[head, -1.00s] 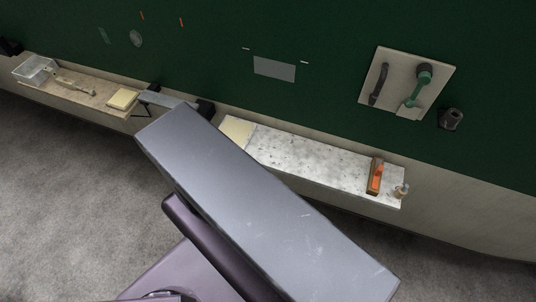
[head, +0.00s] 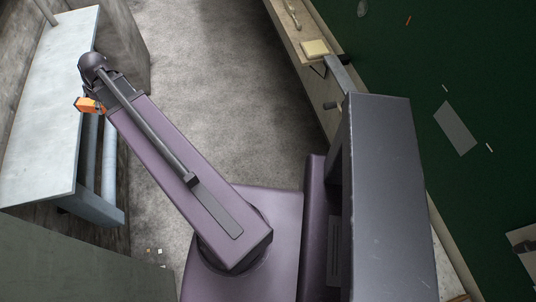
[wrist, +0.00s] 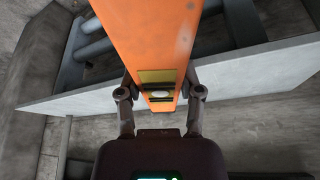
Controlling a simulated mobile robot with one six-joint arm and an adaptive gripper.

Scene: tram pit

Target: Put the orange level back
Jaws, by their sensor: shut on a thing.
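The orange level (wrist: 152,35) runs up and away from my gripper (wrist: 160,82) in the wrist view. Its vial window, with a pale vial, faces the camera near the jaws. The two fingers close on its sides. In the head view a short piece of the orange level (head: 88,104) shows at the end of my outstretched arm, beside the pale workbench (head: 40,130). The rest of the level and most of my gripper are hidden there. I cannot tell whether the level touches the bench.
The bench's pale edge (wrist: 245,64) crosses behind the level in the wrist view, with grey pipes below it. A wall shelf (head: 290,25) holds a cream block (head: 314,47). A green wall (head: 460,70) stands at right. Grey floor (head: 210,80) between bench and shelf looks clear.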

